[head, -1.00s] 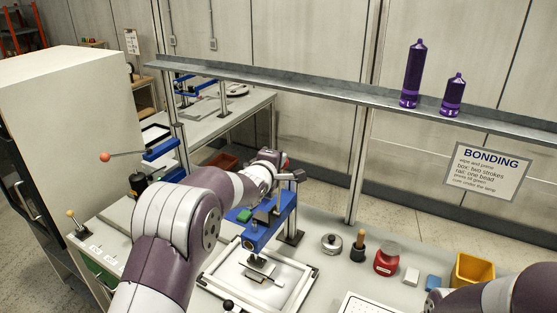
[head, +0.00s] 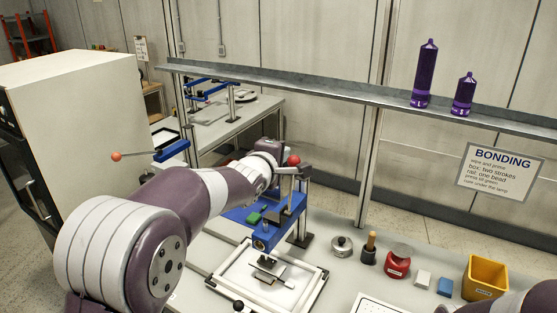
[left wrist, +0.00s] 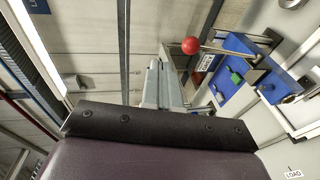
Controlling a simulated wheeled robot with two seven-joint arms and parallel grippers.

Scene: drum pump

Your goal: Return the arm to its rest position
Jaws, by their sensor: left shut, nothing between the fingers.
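My left arm comes in from the lower left and reaches over the bench. Its gripper (head: 270,148) is at the far end, mostly hidden behind my own wrist. In the left wrist view the grey fingers (left wrist: 158,75) are together, with nothing held. The blue press (head: 262,222) with its red-knobbed lever (head: 293,160) stands just right of and below the wrist. The red knob also shows right of the fingers in the left wrist view (left wrist: 190,45). Only part of my right arm shows at the lower right; its gripper is out of view.
A steel shelf (head: 330,97) with two purple cartridges (head: 424,75) crosses behind the bench. A white framed plate (head: 235,275) lies under the press. A yellow bin (head: 485,278) and a red-based pot (head: 397,264) stand to the right. A pale cabinet (head: 80,110) is at left.

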